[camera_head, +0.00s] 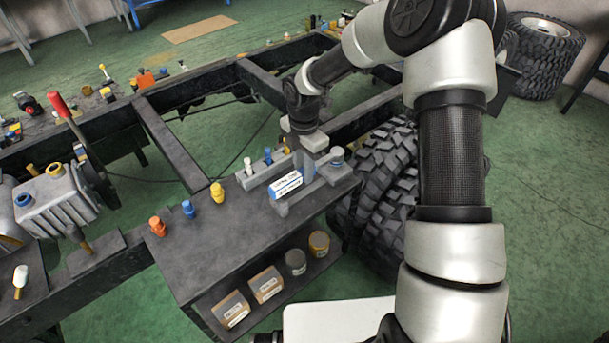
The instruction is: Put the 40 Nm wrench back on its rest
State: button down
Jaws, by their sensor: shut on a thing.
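My gripper (304,162) points down over the right end of the dark bench, at a grey rest (318,190) with raised blocks. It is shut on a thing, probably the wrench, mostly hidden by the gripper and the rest. I cannot make out its shape or a 40 Nm marking. A white and blue label block (286,184) sits at the front left of the rest; its text is too small to read. A round grey piece with a blue ring (337,156) stands at the rest's right end. Whether the held thing touches the rest, I cannot tell.
A grey rack (258,176) with white, blue and yellow-topped pieces stands just left of the rest. Orange (157,226), blue (188,209) and yellow (217,192) pieces stand on the bench (225,235). Boxes and tins fill its lower shelf. Chassis rails and tyres (385,180) lie behind and right.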

jog(key=shift+f, duration=1.1)
jog(key=shift+f, duration=0.2)
jog(key=c, duration=1.5)
grip_release()
jog(key=shift+c, duration=0.2)
notch_tip(320, 180, up, 12)
jog(key=shift+r+p, duration=0.2)
jog(key=shift+p, duration=0.45)
